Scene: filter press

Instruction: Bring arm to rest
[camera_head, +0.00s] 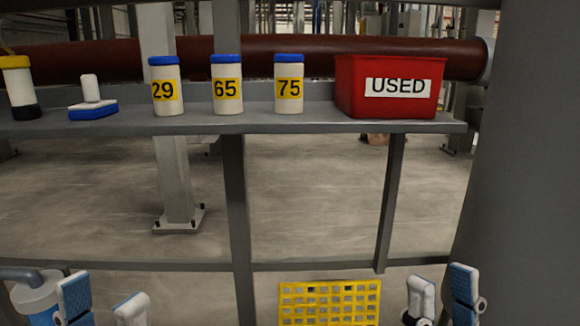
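My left gripper (103,303) is at the bottom left edge of the head view. Its two fingertips stand apart with nothing visible between them. My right gripper (441,297) is at the bottom right. Its fingertips also stand apart, with a narrower gap and nothing visible in it. Both grippers are low in the picture, well below the shelf and apart from everything on it. The arms behind the fingers are mostly cut off by the bottom edge.
A grey shelf (300,118) crosses the view. It holds white blue-capped bottles marked 29 (166,88), 65 (227,90) and 75 (288,90), a blue-based brush-like item (93,112), a yellow-capped bottle (19,90) and a red USED bin (390,105). A yellow grid (330,290) lies low between the grippers.

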